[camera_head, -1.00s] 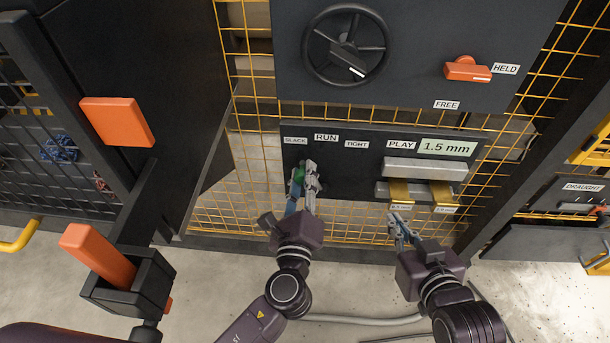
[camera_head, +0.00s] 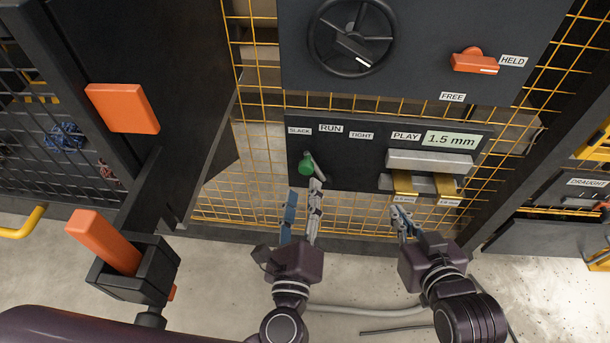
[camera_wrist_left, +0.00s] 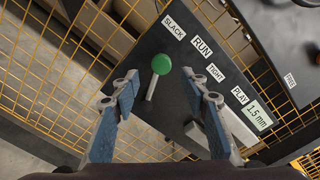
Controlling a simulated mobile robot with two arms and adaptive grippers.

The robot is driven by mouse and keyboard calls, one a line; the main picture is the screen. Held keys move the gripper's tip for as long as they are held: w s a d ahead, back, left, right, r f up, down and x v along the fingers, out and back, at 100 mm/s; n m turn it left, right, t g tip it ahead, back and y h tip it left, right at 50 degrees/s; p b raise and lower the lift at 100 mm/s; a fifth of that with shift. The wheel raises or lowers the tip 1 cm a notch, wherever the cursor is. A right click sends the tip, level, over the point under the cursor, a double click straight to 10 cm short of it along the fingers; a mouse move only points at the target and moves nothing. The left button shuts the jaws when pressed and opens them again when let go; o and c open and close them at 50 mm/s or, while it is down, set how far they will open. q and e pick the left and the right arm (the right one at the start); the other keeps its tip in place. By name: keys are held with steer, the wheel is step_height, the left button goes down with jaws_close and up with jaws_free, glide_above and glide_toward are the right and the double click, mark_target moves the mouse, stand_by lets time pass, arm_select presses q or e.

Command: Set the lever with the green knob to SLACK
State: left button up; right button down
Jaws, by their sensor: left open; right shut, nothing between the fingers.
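The green knob (camera_head: 306,166) tops a short grey lever on the dark lower panel. The SLACK label (camera_head: 299,131) is at the left of the row, then RUN (camera_head: 330,128) and TIGHT (camera_head: 361,135). My left gripper (camera_head: 304,190) is open and empty just below the knob, apart from it. My right gripper (camera_head: 402,217) is shut and empty below the yellow pieces at the panel's lower right.
A PLAY display (camera_head: 450,140) reads 1.5 mm. Yellow pieces (camera_head: 404,184) hang below grey bars beside the lever. Above are a black handwheel (camera_head: 352,36) and an orange HELD/FREE handle (camera_head: 475,62). Yellow mesh (camera_head: 255,185) surrounds the panel.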

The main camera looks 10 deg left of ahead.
arm_select(q)
steer(key=s, duration=0.4)
steer(key=shift+f, duration=0.1)
stand_by(0.5)
